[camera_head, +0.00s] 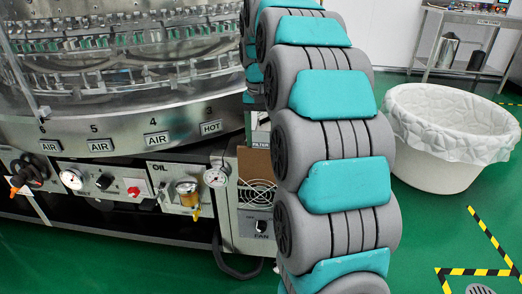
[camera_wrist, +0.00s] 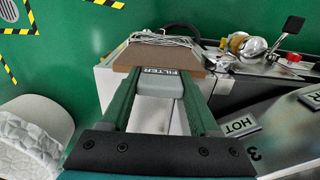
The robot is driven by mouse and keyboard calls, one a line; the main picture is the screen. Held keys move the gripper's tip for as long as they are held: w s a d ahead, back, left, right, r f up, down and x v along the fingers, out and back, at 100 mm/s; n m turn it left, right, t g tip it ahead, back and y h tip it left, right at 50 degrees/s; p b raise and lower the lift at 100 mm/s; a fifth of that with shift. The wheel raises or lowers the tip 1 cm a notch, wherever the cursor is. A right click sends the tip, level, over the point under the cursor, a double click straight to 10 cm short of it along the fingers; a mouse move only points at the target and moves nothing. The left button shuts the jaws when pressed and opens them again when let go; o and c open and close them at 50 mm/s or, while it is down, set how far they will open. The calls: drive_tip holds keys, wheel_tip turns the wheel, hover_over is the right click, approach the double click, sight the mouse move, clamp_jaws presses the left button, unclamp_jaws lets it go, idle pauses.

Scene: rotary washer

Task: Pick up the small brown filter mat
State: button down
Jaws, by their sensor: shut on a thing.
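The small brown filter mat (camera_head: 246,165) shows in the head view on the front of the fan unit, partly hidden behind my arm. In the wrist view the brown mat (camera_wrist: 125,57) lies crosswise beyond my fingers, with a grey tab (camera_wrist: 160,85) lettered FILTER at its near edge. My gripper (camera_wrist: 158,78) has its two green fingers on either side of this tab and is shut on it. The mat appears to be still at the fan unit. In the head view my arm hides the gripper.
The fan unit (camera_head: 259,226) has a round grille and a knob. The rotary washer (camera_head: 110,125) stands to its left, with gauges, knobs and an oil cup (camera_head: 187,193) on its front. A white lined tub (camera_head: 432,178) stands on the green floor at right. A metal cart (camera_head: 465,45) is behind.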

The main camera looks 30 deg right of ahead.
wheel_tip(320, 180, up, 9)
drive_tip(key=shift+f+p, duration=0.1)
drive_tip(key=shift+p, duration=0.5)
